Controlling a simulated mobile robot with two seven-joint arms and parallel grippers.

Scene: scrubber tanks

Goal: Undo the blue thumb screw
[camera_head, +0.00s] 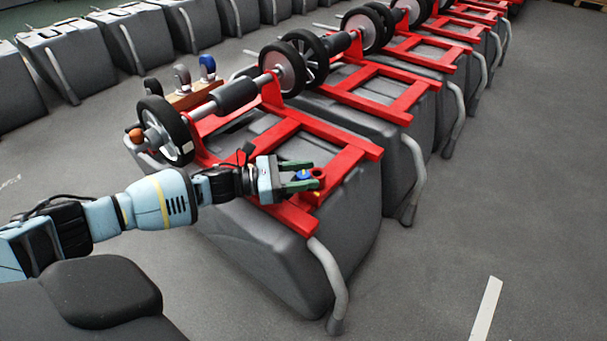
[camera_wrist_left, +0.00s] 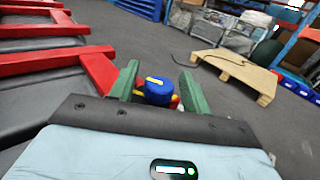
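The blue thumb screw (camera_head: 304,174) sits at the outer end of the nearest tank's red frame (camera_head: 335,175), beside a red round fitting (camera_head: 318,173). In the left wrist view the blue screw (camera_wrist_left: 158,90) has a yellow mark on top and lies between my green fingers. My left gripper (camera_head: 302,178) is at the screw, one finger on each side. It also shows in the left wrist view (camera_wrist_left: 160,84), with gaps between fingers and screw, so it looks open. The screw's lower part is partly hidden. My right gripper is not in view.
The nearest grey tank (camera_head: 290,245) has a bent grey hose (camera_head: 335,290). A wheeled axle (camera_head: 235,95) crosses the frame behind my gripper. A block with levers (camera_head: 195,95) stands further back. Open floor lies right. A wooden pallet (camera_wrist_left: 235,70) shows in the wrist view.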

